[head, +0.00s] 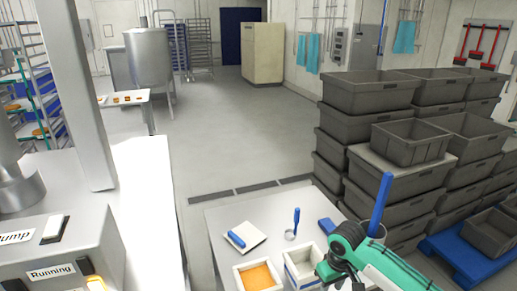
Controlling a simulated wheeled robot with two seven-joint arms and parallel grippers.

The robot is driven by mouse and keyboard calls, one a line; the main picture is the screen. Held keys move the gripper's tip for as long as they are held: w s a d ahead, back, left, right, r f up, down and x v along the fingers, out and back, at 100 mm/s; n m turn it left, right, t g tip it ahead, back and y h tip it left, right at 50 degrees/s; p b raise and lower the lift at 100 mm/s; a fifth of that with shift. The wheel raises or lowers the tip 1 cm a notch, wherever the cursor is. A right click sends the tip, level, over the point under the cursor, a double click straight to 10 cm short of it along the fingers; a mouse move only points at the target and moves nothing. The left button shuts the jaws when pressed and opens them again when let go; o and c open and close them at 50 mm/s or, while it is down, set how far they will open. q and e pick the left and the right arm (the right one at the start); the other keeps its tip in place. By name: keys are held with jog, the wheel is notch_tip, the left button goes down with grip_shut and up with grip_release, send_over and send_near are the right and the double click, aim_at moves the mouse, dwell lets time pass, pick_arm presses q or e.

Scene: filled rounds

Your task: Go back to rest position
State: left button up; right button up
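My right arm comes in from the bottom right, teal and dark green. Its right gripper (338,279) is dark and small, at the bottom edge in front of a white square container (303,268). Its fingers are too small and cut off to tell whether they are open or holding anything. My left gripper is not seen in the head view.
Grey crates (370,92) stand stacked at right. A machine (60,250) stands at left. The floor behind (235,130) is clear.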

jog(key=s+a+f+n+t+y, duration=0.1)
jog(key=s+a+f, duration=0.1)
jog(key=s+a, duration=0.15)
jog(key=s+a+f+y, duration=0.1)
jog(key=s+a+f, duration=0.2)
jog(key=s, duration=0.2)
jog(key=s+d+m+t+h, duration=0.1)
jog(key=s+d, duration=0.2)
jog(key=s, duration=0.4)
jog(key=s+d+r+m+t, duration=0.1)
jog(key=s+d, duration=0.2)
jog(key=s, duration=0.4)
jog(key=s+d+m+h, duration=0.1)
jog(key=s+d, duration=0.2)
jog(key=s, duration=0.4)
notch_tip(320, 180, down, 31)
jog(key=g, duration=0.1)
jog(key=s+d+f+g, duration=0.1)
jog(key=s+d+f, duration=0.2)
jog(key=s+f, duration=1.6)
jog(key=shift+s+d+f, duration=0.15)
jog(key=shift+s, duration=0.15)
